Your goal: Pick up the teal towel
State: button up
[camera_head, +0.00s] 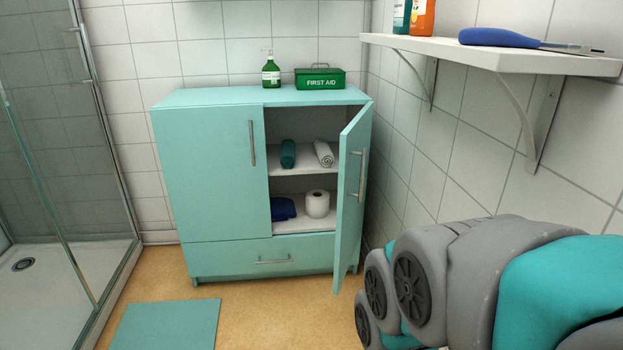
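The teal towel (288,154) is rolled up and lies on the upper shelf inside the teal cabinet (208,170), near the left edge of the opening. A rolled white towel (324,154) lies on the same shelf to its right, with a gap between them. The cabinet's right door (350,190) stands open toward me; the left door is shut. My arm shows folded at the lower right, and my gripper is not visible in this view.
Below are a toilet roll (317,204) and a blue cloth (283,209). A soap bottle (271,72) and first aid box (320,78) stand on top. A wall shelf (490,54) juts out at right. A teal mat (165,324) lies before the cabinet; a glass shower is left.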

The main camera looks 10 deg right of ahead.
aim_at(287, 157)
jog(key=i+j+z, duration=0.25)
jog(key=i+j, duration=0.2)
jog(key=j, duration=0.25)
jog(key=i+j+z, duration=0.15)
jog(key=j, duration=0.2)
jog(key=i+j+z, duration=0.15)
jog(key=j, duration=0.25)
jog(key=i+j+z, duration=0.15)
jog(key=j, duration=0.25)
jog(key=i+j, duration=0.15)
jog(key=i, duration=0.35)
